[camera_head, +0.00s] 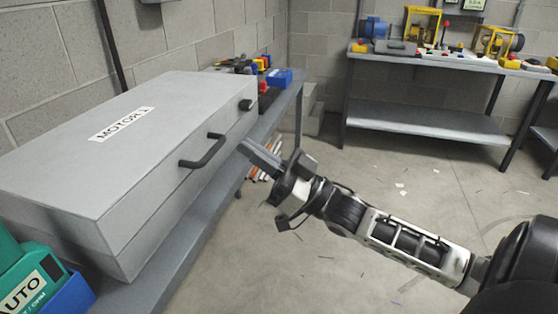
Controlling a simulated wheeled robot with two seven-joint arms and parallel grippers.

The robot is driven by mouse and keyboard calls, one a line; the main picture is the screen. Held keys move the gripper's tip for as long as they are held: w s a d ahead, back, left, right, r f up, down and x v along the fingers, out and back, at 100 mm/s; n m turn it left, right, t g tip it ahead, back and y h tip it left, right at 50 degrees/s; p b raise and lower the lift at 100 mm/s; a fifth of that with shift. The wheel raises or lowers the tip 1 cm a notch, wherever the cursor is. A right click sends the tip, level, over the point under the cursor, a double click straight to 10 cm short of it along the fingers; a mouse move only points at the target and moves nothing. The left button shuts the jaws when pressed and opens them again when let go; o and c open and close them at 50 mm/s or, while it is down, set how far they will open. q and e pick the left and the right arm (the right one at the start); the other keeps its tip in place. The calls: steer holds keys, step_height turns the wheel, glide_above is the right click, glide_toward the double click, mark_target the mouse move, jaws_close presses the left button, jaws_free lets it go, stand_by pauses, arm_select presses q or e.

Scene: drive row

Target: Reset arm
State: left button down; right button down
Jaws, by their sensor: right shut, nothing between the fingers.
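My right arm comes in from the lower right, and its gripper (262,158) is shut and empty. The fingers point up and left, in front of the black handle (203,151) on a grey box labelled "MOTOR 1" (95,150). A gap shows between the fingertips and the handle in the picture. The lid of the box looks closed. My left gripper is not in view.
The box stands on a grey bench (180,250) along the left wall, with a green "AUTO" unit (30,275) at lower left and small tools beyond. A second bench (430,118) with yellow and blue parts stands at the back right. The floor between is mostly clear.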

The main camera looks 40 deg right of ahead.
steer(key=v, duration=0.5)
steer(key=s+a+f+m+g+h+p, duration=0.2)
steer(key=a+f+m+g+h+p, duration=0.25)
steer(key=f+h, duration=0.7)
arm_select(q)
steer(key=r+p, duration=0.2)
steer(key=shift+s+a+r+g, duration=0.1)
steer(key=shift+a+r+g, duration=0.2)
arm_select(e)
steer(key=s+a+f+g, duration=0.4)
steer(key=s+a+f, duration=0.3)
steer(key=a+f, duration=0.2)
steer(key=shift+s+a+f+g, duration=0.25)
steer(key=shift+a+f+g, duration=0.15)
steer(key=shift+a, duration=0.5)
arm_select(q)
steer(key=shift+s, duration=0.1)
arm_select(e)
steer(key=shift+m+y, duration=0.25)
steer(key=shift+y, duration=0.1)
